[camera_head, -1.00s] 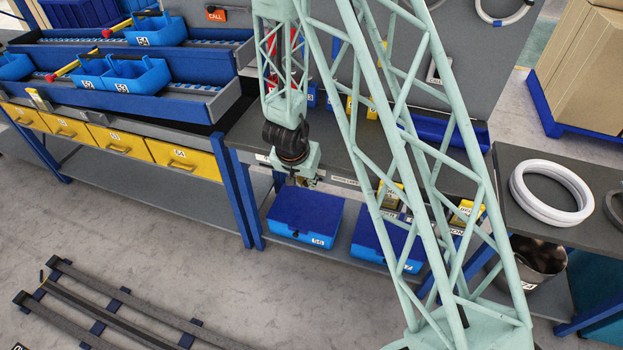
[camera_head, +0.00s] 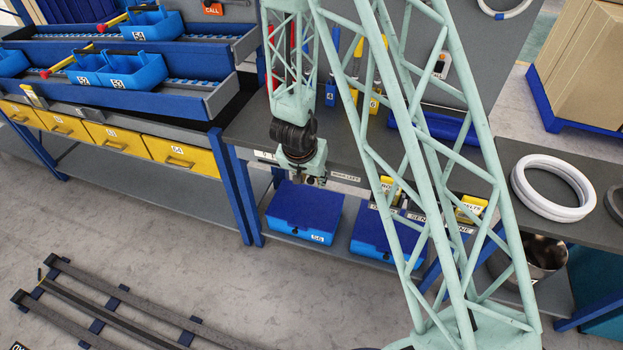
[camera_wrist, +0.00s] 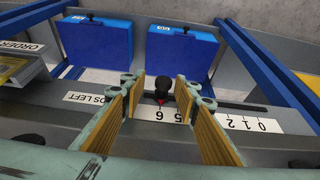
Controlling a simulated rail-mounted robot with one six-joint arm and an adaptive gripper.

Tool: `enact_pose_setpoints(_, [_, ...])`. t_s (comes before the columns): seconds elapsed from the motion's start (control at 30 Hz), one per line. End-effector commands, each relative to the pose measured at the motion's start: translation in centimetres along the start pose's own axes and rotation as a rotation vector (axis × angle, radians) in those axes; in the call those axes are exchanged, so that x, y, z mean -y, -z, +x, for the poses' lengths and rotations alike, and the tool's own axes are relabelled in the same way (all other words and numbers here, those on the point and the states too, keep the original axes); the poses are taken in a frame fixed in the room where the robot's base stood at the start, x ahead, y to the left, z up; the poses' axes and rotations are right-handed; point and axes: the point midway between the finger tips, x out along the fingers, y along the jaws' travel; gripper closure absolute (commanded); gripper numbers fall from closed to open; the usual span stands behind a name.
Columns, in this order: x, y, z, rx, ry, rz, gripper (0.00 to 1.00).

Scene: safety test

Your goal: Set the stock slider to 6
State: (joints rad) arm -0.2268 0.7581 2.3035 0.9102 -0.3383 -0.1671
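The stock slider's black knob (camera_wrist: 163,86) stands upright in the wrist view, with a small red pointer at its foot. The pointer sits by the 6 on the white number scale (camera_wrist: 242,123); the 5 is just to its right. The lower numbers run further right, and my right finger covers the middle of the scale. My gripper (camera_wrist: 158,87) is open, with a finger on each side of the knob and visible gaps between. In the head view, my gripper (camera_head: 314,182) is at the workbench's front edge and the knob is not discernible there.
A white label ending in "LEFT" (camera_wrist: 91,97) lies left of the scale. Two blue boxes (camera_head: 305,210) (camera_head: 385,234) stand on the shelf below the bench (camera_head: 245,130). Yellow card holders (camera_head: 470,208) are at the bench edge to the right. Another black knob (camera_wrist: 302,164) shows at lower right.

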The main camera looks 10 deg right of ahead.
Motion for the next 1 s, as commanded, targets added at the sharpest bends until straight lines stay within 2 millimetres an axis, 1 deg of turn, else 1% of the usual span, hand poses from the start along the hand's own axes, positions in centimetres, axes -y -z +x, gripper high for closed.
enact_pose_setpoints(0.17, [0.1, 0.0, -0.1, 0.0, 0.001, 0.0, 0.71])
enact_pose_setpoints(0.37, [0.1, 0.1, -0.8, -0.001, 0.001, 0.001, 0.71])
enact_pose_setpoints(0.57, [0.1, 0.1, -2.2, -0.001, 0.001, 0.0, 0.71])
enact_pose_setpoints(1.0, [0.0, 0.0, -6.1, -0.001, 0.001, 0.001, 0.71])
